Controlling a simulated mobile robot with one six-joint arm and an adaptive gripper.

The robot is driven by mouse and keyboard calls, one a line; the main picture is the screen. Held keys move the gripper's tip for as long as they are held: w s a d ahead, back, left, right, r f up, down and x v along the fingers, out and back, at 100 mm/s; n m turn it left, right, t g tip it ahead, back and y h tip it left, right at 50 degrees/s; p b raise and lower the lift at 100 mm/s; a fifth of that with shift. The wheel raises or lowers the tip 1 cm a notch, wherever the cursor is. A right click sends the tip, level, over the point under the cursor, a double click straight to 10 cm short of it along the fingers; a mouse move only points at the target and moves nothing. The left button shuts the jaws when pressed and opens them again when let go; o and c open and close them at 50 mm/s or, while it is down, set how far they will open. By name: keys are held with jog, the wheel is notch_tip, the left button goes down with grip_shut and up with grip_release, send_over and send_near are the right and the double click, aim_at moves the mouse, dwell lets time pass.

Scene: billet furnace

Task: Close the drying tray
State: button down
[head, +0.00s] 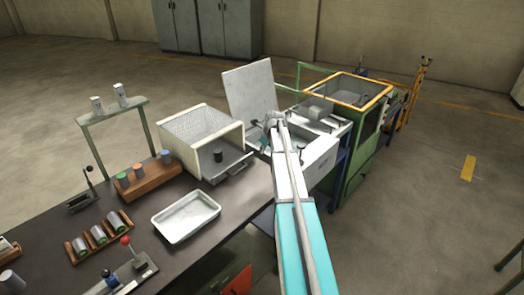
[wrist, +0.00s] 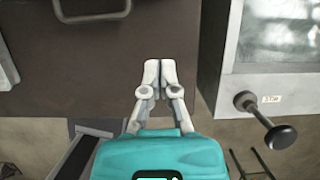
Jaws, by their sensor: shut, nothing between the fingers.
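The drying tray (head: 222,160) is a grey drawer pulled out of the front of a cream box (head: 201,134) with a mesh-like interior. A dark cylinder (head: 217,155) stands on the tray. The tray's bar handle (head: 238,168) sticks out at its front, and it also shows at the top left of the wrist view (wrist: 92,17). My gripper (wrist: 159,66) is shut and empty over the dark bench, right of the handle and apart from it. In the head view my arm reaches to the right of the tray, and the fingertips are not clear there.
A white machine (head: 321,157) with a raised lid (head: 250,91) stands close right of my gripper. Its black knob (wrist: 280,137) sticks out in the wrist view. A shallow white pan (head: 186,216) and wooden racks (head: 146,179) are on the bench (head: 215,245). Bench room is free before the tray.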

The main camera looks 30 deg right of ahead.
jog(key=s+a+n+g, duration=0.1)
jog(key=s+a+n, duration=0.8)
jog(key=a+n, duration=0.2)
jog(key=s+a+f+n+g, duration=0.1)
jog(key=s+a+n, duration=0.8)
jog(key=a, duration=0.4)
jog(key=s+a+n+g+h, duration=0.1)
jog(key=s+a+n+g, duration=0.1)
jog(key=s+a+n, duration=0.6)
jog(key=shift+s+a+f+n, duration=0.15)
jog(key=shift+s+a+n, duration=0.25)
jog(key=shift+a+n, duration=1.8)
jog(key=shift+d, duration=0.15)
